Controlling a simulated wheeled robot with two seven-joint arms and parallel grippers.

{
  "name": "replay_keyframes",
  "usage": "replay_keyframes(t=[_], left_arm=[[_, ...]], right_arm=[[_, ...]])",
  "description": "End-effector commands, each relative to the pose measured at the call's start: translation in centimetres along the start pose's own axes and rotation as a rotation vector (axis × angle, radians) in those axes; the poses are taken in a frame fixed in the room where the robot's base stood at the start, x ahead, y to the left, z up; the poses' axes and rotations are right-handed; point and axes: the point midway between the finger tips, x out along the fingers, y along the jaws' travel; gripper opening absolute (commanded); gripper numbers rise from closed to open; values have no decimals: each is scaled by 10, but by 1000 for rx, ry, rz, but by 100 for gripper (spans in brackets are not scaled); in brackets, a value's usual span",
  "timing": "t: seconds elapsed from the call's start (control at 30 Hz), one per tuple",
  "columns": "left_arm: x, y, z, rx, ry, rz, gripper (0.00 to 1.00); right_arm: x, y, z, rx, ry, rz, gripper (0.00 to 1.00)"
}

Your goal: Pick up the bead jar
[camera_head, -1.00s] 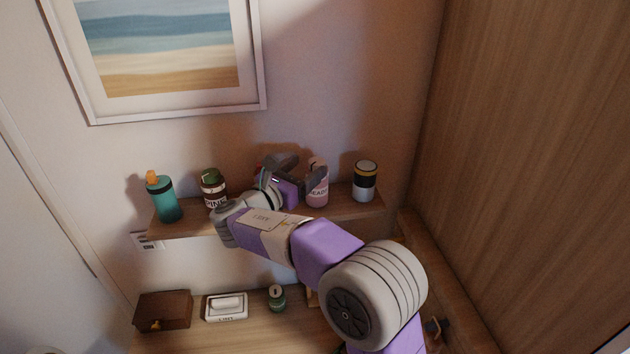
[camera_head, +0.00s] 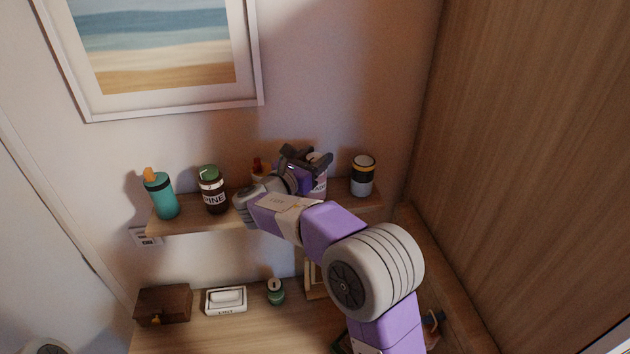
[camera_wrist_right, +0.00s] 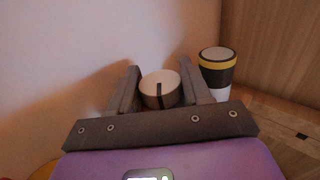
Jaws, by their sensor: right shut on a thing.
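In the right wrist view the jar's round pale top (camera_wrist_right: 160,88), with a dark slot or strip, sits between the two fingers of the right gripper (camera_wrist_right: 161,86). The jar appears upright at the shelf; whether its base touches the board is hidden. My left gripper is not in view.
A wooden panel (camera_head: 530,150) rises at right.

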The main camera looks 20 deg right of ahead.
Motion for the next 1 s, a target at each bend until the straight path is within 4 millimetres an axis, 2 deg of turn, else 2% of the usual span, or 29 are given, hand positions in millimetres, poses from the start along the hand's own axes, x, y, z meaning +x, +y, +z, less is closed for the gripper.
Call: replay_keyframes(t=[0.03,0.13,0.47,0.57,0.8,1.0], left_arm=[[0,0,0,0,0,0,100],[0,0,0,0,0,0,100],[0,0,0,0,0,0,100],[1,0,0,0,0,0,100],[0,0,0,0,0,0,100],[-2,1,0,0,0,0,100]], right_arm=[[0,0,0,1,-1,0,14],[0,0,1,1,-1,0,0],[0,0,8,5,-2,0,0],[0,0,23,8,-3,1,0],[0,0,72,8,-3,0,0],[0,0,97,3,-1,0,0]])
